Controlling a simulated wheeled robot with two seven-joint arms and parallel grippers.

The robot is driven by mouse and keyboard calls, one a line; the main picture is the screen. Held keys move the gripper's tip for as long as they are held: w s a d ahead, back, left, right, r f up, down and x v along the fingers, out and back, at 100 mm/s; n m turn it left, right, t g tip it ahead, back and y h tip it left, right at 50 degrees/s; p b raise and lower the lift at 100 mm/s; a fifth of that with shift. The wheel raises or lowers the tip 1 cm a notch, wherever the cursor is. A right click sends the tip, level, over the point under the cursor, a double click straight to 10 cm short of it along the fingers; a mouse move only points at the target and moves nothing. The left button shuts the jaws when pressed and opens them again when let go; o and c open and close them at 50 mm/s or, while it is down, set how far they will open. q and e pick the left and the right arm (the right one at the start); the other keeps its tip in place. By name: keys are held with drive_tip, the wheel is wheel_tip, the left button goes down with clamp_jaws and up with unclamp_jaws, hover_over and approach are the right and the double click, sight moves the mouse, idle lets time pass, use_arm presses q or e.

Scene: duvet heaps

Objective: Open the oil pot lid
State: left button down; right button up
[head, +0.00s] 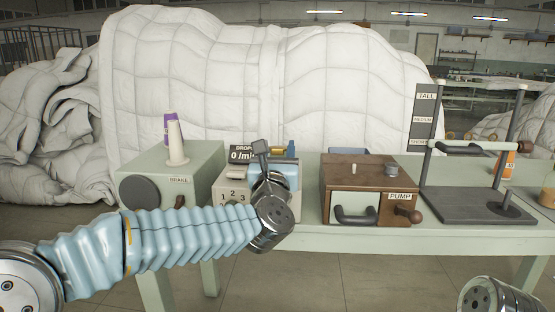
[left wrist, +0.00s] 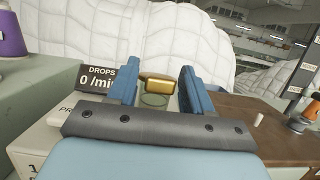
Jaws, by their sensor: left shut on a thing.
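The oil pot appears as a small gold lid-like piece (left wrist: 157,84) with a greenish round rim (left wrist: 154,100) just on the near side of it. In the head view a bit of gold (head: 277,143) shows behind my left gripper (head: 277,152). The gripper's two blue fingers stand on either side of the gold piece and are shut on it; they also show in the left wrist view (left wrist: 159,88). The pot's body is mostly hidden by my gripper. I cannot tell whether the lid is raised. My right gripper is not in view.
A DROPS display (left wrist: 98,80) stands close left of the gripper. A brown PUMP box (head: 338,173) and a dark height stand (head: 470,207) are to the right. White duvet heaps (head: 200,80) rise behind the table.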

use_arm(q)
drive_tip(key=shift+f+t, duration=0.3)
drive_tip(key=shift+t, duration=0.1)
drive_tip(key=shift+b, duration=0.3)
drive_tip(key=c, duration=0.8)
unclamp_jaws()
drive_tip(key=shift+s, duration=0.1)
drive_tip(key=shift+s+f, duration=0.25)
drive_tip(key=shift+s, duration=0.1)
drive_tip(key=b+v, duration=0.4)
drive_tip(key=v, duration=0.8)
drive_tip(key=shift+s+f, duration=0.2)
drive_tip(key=shift+s, duration=0.15)
